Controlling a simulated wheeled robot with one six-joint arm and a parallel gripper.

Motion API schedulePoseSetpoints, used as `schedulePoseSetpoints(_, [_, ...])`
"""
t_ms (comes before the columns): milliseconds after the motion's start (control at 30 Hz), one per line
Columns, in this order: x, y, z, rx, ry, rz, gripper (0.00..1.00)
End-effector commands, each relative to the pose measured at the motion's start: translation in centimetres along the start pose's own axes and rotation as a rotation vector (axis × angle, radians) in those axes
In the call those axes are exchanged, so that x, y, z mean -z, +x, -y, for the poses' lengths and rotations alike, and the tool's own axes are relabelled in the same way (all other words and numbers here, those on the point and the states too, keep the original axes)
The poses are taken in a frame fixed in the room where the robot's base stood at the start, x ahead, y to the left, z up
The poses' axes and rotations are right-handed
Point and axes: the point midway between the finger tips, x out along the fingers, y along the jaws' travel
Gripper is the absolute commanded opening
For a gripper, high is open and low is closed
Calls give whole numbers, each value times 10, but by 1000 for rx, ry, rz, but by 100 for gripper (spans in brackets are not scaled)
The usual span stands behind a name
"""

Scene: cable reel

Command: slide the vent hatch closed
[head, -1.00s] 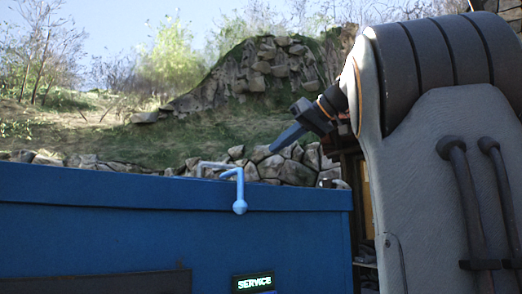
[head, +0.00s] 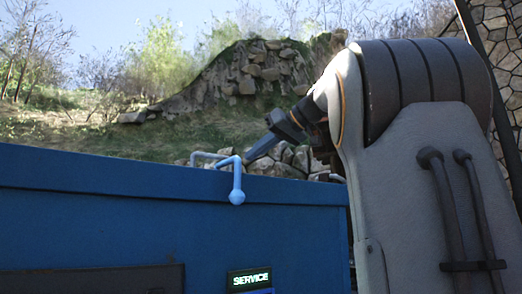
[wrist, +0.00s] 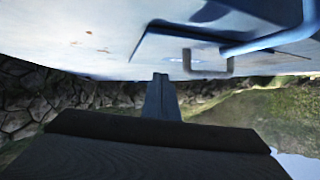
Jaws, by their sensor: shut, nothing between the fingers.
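A blue cabinet (head: 110,215) fills the lower left of the head view. A grey-blue U-shaped handle (head: 207,155) stands on its top and shows in the wrist view (wrist: 208,74). I cannot tell for sure that it belongs to the vent hatch, and the hatch's opening is not clearly seen. My gripper (head: 222,166) is shut and empty, pointing down and left over the cabinet top, behind the light-blue bent rod in the head view. In the wrist view its fingertips (wrist: 160,76) are beside the U-shaped handle, apart from it in the picture.
The light-blue bent rod (head: 237,180) with a ball end hangs over the cabinet's front edge, close to my gripper. A lit SERVICE sign (head: 249,279) is on the front. A stone wall and grassy slope (head: 80,132) lie behind.

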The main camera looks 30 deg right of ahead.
Motion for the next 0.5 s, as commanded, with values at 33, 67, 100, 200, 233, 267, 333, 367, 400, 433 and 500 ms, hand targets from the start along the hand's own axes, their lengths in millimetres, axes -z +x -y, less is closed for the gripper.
schedulePoseSetpoints(33, [-3, 7, 0, 2, 0, 1, 0])
schedulePoseSetpoints(67, [-3, 10, 0, 2, 0, 1, 0])
schedulePoseSetpoints(100, [-4, 14, 0, 2, 0, 1, 0])
schedulePoseSetpoints(200, [-7, 25, -2, 0, 1, 1, 0])
schedulePoseSetpoints(233, [-8, 28, -2, 1, 1, 2, 0])
schedulePoseSetpoints(267, [-8, 31, -2, 1, 1, 2, 0])
schedulePoseSetpoints(333, [-10, 38, -2, 1, 1, 2, 0])
schedulePoseSetpoints(367, [-10, 40, -2, 0, 1, 1, 0])
schedulePoseSetpoints(400, [-10, 43, -2, 0, 2, 1, 0])
schedulePoseSetpoints(433, [-11, 45, -2, 0, 2, 1, 0])
schedulePoseSetpoints(500, [-12, 49, -2, 0, 2, 1, 0])
